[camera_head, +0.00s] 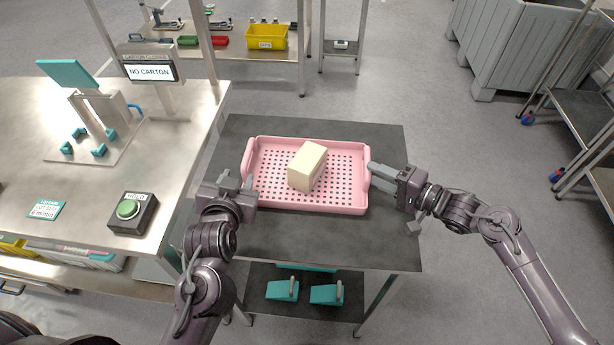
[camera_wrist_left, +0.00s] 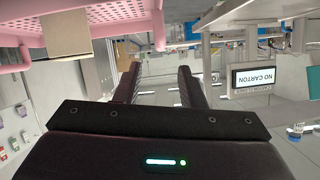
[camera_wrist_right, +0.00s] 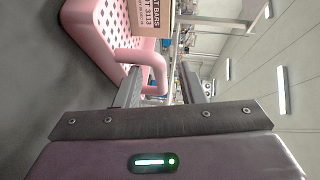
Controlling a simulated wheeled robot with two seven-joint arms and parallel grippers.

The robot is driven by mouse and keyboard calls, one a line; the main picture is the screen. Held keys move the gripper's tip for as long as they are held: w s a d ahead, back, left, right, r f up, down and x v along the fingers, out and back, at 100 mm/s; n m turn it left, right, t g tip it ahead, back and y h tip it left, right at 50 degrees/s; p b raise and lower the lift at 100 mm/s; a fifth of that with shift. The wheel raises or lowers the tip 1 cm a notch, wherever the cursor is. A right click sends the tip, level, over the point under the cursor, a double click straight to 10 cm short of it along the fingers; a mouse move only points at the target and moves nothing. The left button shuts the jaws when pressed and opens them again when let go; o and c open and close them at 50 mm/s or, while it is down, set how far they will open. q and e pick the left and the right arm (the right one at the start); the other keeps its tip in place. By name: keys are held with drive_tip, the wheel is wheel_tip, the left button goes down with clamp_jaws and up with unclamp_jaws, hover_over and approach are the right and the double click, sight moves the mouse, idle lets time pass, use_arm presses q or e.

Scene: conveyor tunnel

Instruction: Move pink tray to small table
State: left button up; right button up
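The pink tray (camera_head: 305,202), with a perforated floor, lies on a dark-topped table (camera_head: 330,243) in the head view. A cream carton (camera_head: 308,166) stands inside it. I cannot tell whether either touches the tray.
A metal bench (camera_head: 60,170) with a green-button box (camera_head: 132,210) and a "NO CARTON" display (camera_head: 151,71) adjoins at left. A small stand (camera_head: 341,47) is at the back, near a yellow bin (camera_head: 267,37). A grey container (camera_head: 525,45) stands back right. Open floor lies between.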

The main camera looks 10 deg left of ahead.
drive_tip(key=v, duration=0.7)
drive_tip(key=shift+s+d, duration=0.1)
drive_tip(key=shift+d, duration=0.05)
